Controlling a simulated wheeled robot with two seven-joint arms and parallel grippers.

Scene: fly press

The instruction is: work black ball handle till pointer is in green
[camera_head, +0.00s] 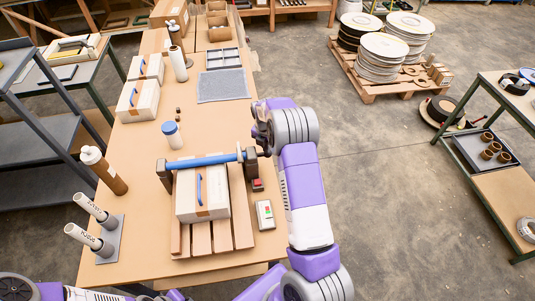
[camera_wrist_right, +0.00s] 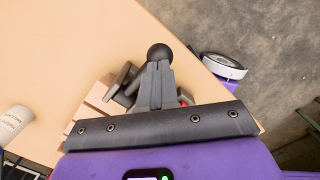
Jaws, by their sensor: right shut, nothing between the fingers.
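The black ball handle (camera_wrist_right: 159,52) shows in the right wrist view, just past the tips of my right gripper (camera_wrist_right: 157,72). The gripper is shut with nothing between its fingers; I cannot tell whether its tips touch the ball. In the head view my right arm reaches down to the right end of the press, a blue bar (camera_head: 205,161) between dark uprights. The ball is not clear there, hidden by my arm and gripper. I cannot make out a pointer or green zone. My left gripper is out of view.
The table's right edge is close to my arm.

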